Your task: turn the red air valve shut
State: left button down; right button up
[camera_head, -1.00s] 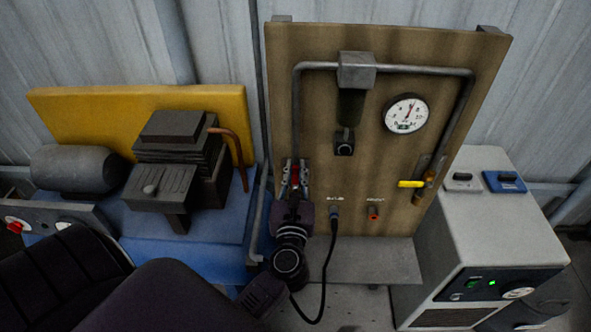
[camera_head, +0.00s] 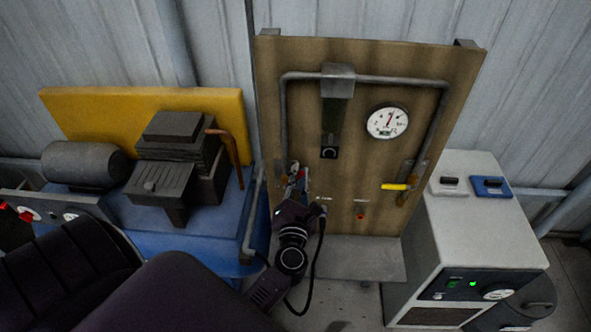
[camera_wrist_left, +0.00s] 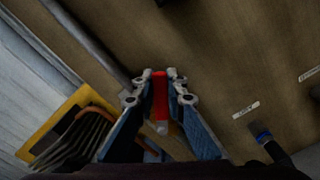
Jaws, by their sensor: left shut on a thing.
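The red air valve's handle (camera_wrist_left: 160,95) shows in the wrist view as a narrow red bar between my left fingers. In the head view only a small red part (camera_head: 302,172) shows at the lower left of the brown panel (camera_head: 400,150). My left gripper (camera_head: 297,176) is at the valve, shut on the red handle. In the wrist view my left gripper (camera_wrist_left: 160,88) has one finger on each side of the handle. The valve body is mostly hidden by the gripper. My right gripper is not in view.
A yellow-handled valve (camera_head: 395,187) and a round gauge (camera_head: 387,122) are on the panel's right. A black hose (camera_head: 318,250) hangs close by my left wrist. A compressor (camera_head: 180,160) stands left, a grey cabinet (camera_head: 470,230) right.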

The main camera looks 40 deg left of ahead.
pick_arm(q)
jog(key=shift+w+d+f+m, duration=0.25)
jog(key=shift+d+f+m, duration=0.2)
jog(key=shift+m, duration=0.55)
jog(key=shift+w+d+f+m+p, duration=0.2)
jog(key=shift+f+m, duration=0.6)
jog(key=shift+m, duration=0.7)
jog(key=shift+w+d+f+m+p, duration=0.15)
jog(key=shift+d+f+m, duration=0.2)
jog(key=shift+f+m, duration=0.8)
jog(key=shift+w+d+f+m+p, duration=0.2)
jog(key=shift+f+m, duration=0.25)
jog(key=shift+m, duration=1.4)
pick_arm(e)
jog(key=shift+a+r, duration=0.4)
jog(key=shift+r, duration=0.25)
pick_arm(q)
jog(key=shift+s, duration=0.1)
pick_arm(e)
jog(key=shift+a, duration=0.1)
pick_arm(q)
jog(key=c, duration=1.9)
grip_release()
jog(key=shift+c, duration=0.2)
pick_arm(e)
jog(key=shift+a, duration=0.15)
